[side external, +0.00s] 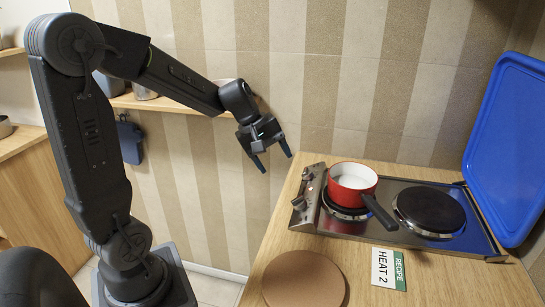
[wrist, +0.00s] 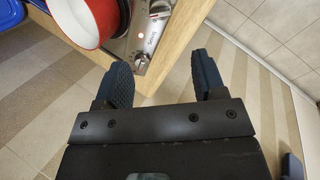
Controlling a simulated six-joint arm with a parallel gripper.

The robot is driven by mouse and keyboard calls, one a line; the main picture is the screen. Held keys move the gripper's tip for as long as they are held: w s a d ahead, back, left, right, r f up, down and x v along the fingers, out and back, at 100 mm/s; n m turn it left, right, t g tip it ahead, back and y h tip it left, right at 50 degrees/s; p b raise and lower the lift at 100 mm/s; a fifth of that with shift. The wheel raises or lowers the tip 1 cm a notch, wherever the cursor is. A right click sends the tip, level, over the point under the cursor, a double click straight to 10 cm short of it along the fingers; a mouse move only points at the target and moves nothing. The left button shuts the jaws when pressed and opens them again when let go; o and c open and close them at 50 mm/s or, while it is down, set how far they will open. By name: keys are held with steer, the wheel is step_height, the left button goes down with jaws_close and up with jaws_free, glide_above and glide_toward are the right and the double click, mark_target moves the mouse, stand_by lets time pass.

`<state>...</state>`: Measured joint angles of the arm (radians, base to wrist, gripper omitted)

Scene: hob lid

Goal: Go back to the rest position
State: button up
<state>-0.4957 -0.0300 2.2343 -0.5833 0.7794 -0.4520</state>
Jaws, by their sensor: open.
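My gripper (side external: 274,163) is open and empty, held in the air to the left of the hob and above the counter's left edge. In the wrist view my gripper (wrist: 166,85) shows its two fingers apart, with nothing between them. The hob (side external: 316,198) stands on the wooden counter. A red saucepan (side external: 345,194) with a white inside sits on the hob's left plate, its dark handle pointing to the front right. The saucepan also shows at the top of the wrist view (wrist: 86,40). The blue lid (side external: 510,150) stands raised at the hob's right side.
The right hob plate (side external: 430,209) is bare. A round brown mat (side external: 303,281) and a card reading "RECIPE HEAT 2" (side external: 388,268) lie on the counter (side external: 455,285) in front. Knobs (side external: 299,203) line the hob's left edge. Shelves with pots (side external: 145,92) are at the left.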

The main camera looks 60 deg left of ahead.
steer(key=shift+r, duration=0.1)
steer(key=s+d+r+m+t+y, duration=0.1)
steer(key=s+d+r+m, duration=0.3)
steer(key=s+d+m, duration=0.8)
steer(key=s+m+y, duration=0.1)
steer(key=s+m, duration=0.2)
steer(key=shift+s+r+y, duration=0.2)
steer(key=shift+r+y, duration=0.2)
